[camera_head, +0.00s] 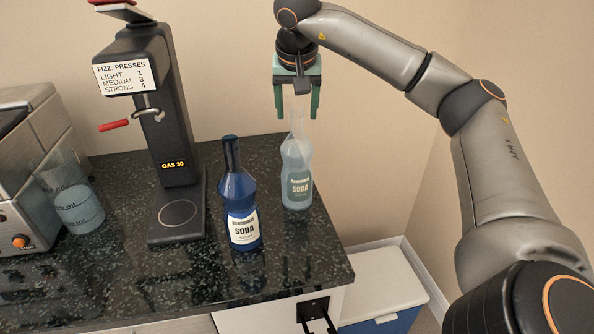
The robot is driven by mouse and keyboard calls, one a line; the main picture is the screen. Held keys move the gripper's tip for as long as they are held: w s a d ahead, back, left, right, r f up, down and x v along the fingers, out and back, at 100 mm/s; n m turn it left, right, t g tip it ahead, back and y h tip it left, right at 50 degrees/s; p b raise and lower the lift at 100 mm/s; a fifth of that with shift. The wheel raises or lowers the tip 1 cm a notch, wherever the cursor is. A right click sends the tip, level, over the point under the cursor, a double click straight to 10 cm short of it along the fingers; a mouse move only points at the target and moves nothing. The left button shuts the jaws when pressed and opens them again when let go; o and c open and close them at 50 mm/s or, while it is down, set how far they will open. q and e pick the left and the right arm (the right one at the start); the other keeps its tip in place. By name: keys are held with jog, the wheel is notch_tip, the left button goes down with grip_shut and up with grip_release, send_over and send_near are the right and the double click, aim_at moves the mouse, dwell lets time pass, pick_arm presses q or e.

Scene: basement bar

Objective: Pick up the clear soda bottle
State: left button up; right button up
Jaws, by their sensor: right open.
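The clear soda bottle (297,175) stands upright near the right end of the dark speckled counter (300,262), with a pale label reading SODA. My right gripper (297,115) is open, pointing down over the bottle, with its green fingers on either side of the bottle's neck in the picture. I cannot tell whether a finger touches it. A blue soda bottle (239,195) with a white SODA label stands upright to the left and nearer. My left gripper is not in view.
A black soda machine (160,110) with a red lever stands left of the bottles. A beaker of pale blue liquid (78,208) and a metal appliance (35,165) are at the far left. A white-lidded bin (380,285) stands below the counter's right end.

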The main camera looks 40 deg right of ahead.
jog(key=shift+x, duration=1)
jog(key=shift+r, duration=0.1)
grip_shut()
dwell(0.5)
jog(key=shift+r, duration=0.2)
